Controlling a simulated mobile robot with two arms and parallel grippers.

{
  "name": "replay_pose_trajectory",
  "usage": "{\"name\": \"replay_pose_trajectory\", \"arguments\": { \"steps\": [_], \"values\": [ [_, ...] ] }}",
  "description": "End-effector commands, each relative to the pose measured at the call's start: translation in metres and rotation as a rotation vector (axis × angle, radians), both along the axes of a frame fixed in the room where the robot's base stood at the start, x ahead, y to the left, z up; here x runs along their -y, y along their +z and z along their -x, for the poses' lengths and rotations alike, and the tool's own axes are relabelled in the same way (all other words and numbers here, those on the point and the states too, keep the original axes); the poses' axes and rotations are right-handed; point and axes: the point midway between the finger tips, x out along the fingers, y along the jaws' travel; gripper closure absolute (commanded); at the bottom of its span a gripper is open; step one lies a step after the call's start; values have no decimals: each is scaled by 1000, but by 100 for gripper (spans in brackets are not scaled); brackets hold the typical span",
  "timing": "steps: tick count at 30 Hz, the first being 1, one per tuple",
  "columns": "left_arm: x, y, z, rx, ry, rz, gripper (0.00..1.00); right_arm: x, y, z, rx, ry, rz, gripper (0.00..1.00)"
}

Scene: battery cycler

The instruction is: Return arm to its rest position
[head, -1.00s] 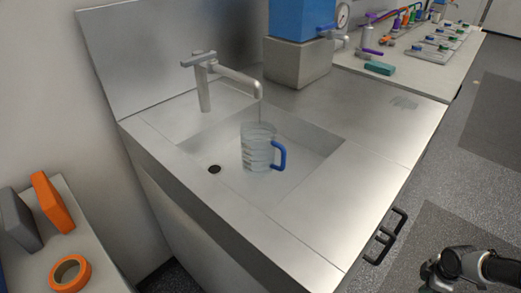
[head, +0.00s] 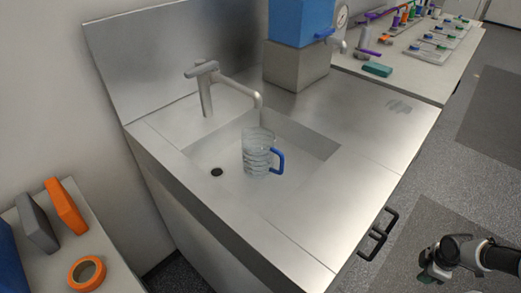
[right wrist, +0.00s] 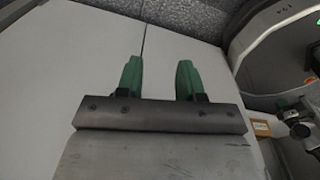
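My right arm comes in at the lower right of the head view, with the right gripper (head: 428,275) low over the floor, to the right of the sink counter. In the right wrist view its two green fingers (right wrist: 158,80) stand apart with nothing between them. A clear jug (head: 257,152) with a blue handle stands upright in the sink basin under the faucet spout, apart from my right gripper.
The steel sink counter (head: 330,225) has black handles (head: 378,235) on its right side. The faucet (head: 208,80) stands behind the basin. A side shelf at lower left holds an orange tape roll (head: 87,273) and blocks. Grey floor is free at right.

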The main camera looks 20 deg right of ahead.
Motion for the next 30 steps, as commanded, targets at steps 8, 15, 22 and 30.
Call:
{"name": "replay_pose_trajectory", "arguments": {
  "steps": [8,15,22,30],
  "values": [
    [0,8,1,-1,0,0,57,0,8,1,-1,0,-1,63],
    [0,8,0,-1,0,0,57,0,8,1,-1,0,-1,63],
    [0,14,0,-2,0,0,57,-7,-10,5,17,-47,14,63],
    [0,35,0,-1,0,0,57,-58,-91,42,75,-264,82,63]
  ]
}}
